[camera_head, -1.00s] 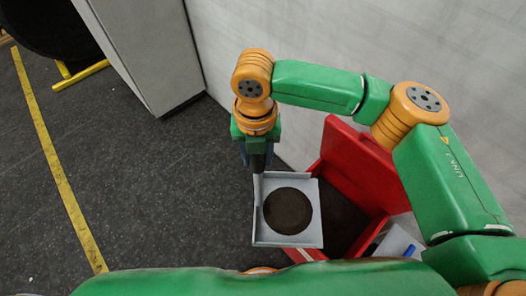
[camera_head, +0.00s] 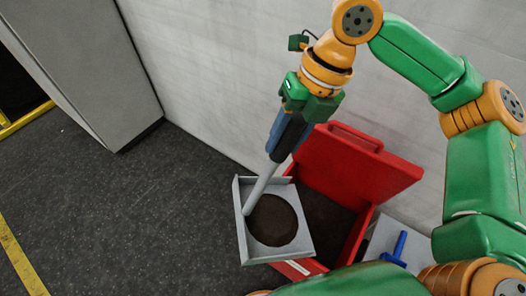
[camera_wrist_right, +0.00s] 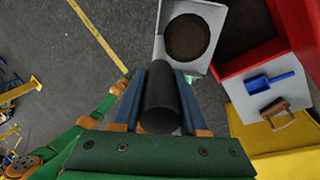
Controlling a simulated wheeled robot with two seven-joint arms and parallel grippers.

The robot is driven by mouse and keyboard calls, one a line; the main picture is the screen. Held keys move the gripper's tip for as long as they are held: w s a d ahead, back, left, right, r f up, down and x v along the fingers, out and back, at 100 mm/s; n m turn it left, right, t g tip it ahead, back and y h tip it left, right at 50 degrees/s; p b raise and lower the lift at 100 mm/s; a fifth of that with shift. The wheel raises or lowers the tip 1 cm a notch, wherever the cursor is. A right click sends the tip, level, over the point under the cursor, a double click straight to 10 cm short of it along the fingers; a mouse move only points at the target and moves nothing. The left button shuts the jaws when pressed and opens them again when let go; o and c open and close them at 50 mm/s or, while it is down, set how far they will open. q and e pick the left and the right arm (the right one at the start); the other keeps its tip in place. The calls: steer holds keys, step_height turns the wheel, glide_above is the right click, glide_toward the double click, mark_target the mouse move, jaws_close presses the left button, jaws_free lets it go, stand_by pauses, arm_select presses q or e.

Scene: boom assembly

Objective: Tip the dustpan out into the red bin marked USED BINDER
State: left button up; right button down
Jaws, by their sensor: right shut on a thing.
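My right gripper (camera_head: 289,135) is shut on the handle of a grey dustpan (camera_head: 302,243). The handle's dark end is between the fingers in the right wrist view (camera_wrist_right: 160,98). A dark brown round mass (camera_head: 273,220) lies in the pan, which looks about level. The red bin (camera_head: 357,238) stands with its lid (camera_head: 350,165) raised against the wall, its inside dark. The pan is at the bin's left side, overlapping its near left edge in the head view; I cannot tell the height between them. A pale label (camera_head: 298,267) on the bin is unreadable. My left gripper is not in view.
A grey tray with a blue-handled tool (camera_head: 395,250) lies right of the bin; a brown-handled tool (camera_wrist_right: 275,108) and a yellow surface (camera_wrist_right: 285,145) show in the wrist view. A grey cabinet (camera_head: 90,65) stands at left. The floor (camera_head: 130,220) left of the pan is clear.

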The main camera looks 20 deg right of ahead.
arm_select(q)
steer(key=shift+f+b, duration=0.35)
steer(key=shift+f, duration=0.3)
arm_select(e)
steer(key=d+y, duration=0.4)
steer(key=d, duration=1.1)
steer(key=shift+s+d+f+y, duration=0.15)
steer(key=shift+s+d+y, duration=0.05)
steer(key=shift+s+y, duration=0.1)
